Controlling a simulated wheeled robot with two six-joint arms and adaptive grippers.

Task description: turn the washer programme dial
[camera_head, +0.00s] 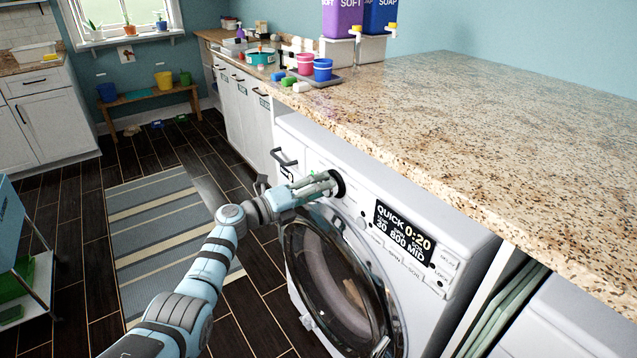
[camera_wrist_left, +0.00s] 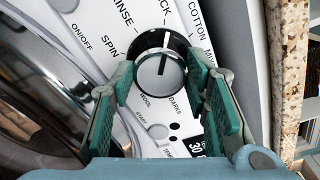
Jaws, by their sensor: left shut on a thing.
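The washer (camera_head: 425,315) stands under the granite counter. Its programme dial (camera_head: 339,184) is a dark-ringed round knob at the left of the control panel. My left gripper (camera_head: 328,185) reaches the dial from the left. In the left wrist view, the dial's silver face (camera_wrist_left: 160,78) sits between the gripper's two green-padded fingers, which are shut on it. The dial's mark points up, near a partly cut-off label ending in "CK". The display (camera_head: 404,232) reads QUICK 0:20, 30, 800, MID. My right gripper is in neither view.
The round glass washer door (camera_head: 335,285) lies below the panel, close under my left arm. The granite counter edge (camera_head: 440,165) overhangs the panel. Cups and a tray (camera_head: 318,78) stand on the counter's far end. A striped rug (camera_head: 165,235) lies on the floor at left.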

